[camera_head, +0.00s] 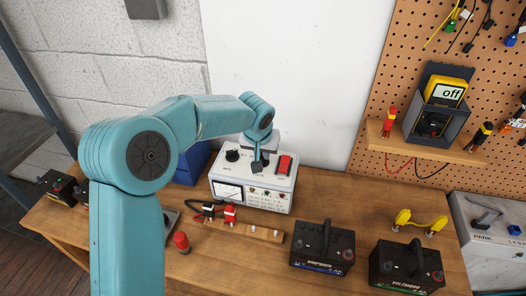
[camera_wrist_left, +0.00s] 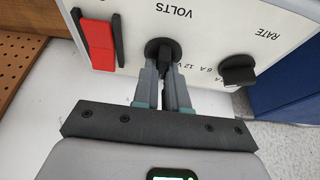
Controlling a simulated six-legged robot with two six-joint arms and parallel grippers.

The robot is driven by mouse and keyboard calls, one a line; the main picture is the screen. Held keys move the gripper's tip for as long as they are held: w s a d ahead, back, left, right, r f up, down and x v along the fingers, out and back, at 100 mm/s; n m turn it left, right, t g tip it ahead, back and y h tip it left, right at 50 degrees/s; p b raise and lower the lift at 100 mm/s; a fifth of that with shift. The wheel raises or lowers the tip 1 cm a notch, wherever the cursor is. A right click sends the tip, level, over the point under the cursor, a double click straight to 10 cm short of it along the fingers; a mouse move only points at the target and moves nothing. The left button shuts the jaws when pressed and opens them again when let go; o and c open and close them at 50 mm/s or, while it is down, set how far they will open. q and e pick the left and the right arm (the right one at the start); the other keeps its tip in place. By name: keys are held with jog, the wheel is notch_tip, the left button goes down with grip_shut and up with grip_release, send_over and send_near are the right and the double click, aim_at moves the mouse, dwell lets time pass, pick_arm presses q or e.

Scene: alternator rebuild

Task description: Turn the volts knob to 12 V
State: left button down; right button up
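The white charger (camera_head: 225,178) stands on the bench with its control panel facing up. The black volts knob (camera_wrist_left: 158,46) sits under the VOLTS label in the left wrist view, with a 12 V mark beside it. My left gripper (camera_head: 257,164) is over the middle of the panel. In the left wrist view its two fingers (camera_wrist_left: 165,74) stand one on each side of the knob's raised grip and look closed on it. The fingers hide part of the knob, so I cannot tell where it points. My right gripper is not in view.
The rate knob (camera_wrist_left: 238,70) and a red rocker switch (camera_wrist_left: 98,40) flank the volts knob. Red and black clamps (camera_head: 230,213) lie before the charger. Two batteries (camera_head: 322,248) (camera_head: 405,266) stand at the right front. A multimeter (camera_head: 444,92) reading "off" sits on a shelf.

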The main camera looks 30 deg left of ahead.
pick_arm(q)
jog(key=shift+f+n+b, duration=0.1)
jog(key=shift+n+b, duration=0.2)
jog(key=shift+b, duration=0.45)
jog(key=n+y+b, duration=0.1)
jog(key=n+b, duration=0.1)
jog(key=b, duration=0.1)
jog(key=shift+f+n+b, duration=0.1)
jog(key=shift+n+b, duration=0.2)
jog(key=shift+n, duration=0.1)
jog(key=shift+n+g+y+b, duration=0.4)
jog(key=shift+n+b, duration=0.1)
jog(key=shift+n, duration=0.4)
jog(key=n, duration=0.2)
jog(key=shift+r+n+g+y, duration=0.25)
jog(key=shift+n+g+y, duration=0.05)
jog(key=shift+y, duration=0.1)
jog(key=shift+s+a+r+n+g, duration=0.1)
jog(key=shift+n+g, duration=0.3)
jog(key=shift+n, duration=0.6)
jog(key=shift+s+n+g, duration=0.1)
jog(key=shift+n+g, duration=0.3)
jog(key=shift+n, duration=0.6)
jog(key=shift+w, duration=0.1)
jog(key=c, duration=1.2)
grip_release()
jog(key=shift+y, duration=0.3)
jog(key=shift+o, duration=0.2)
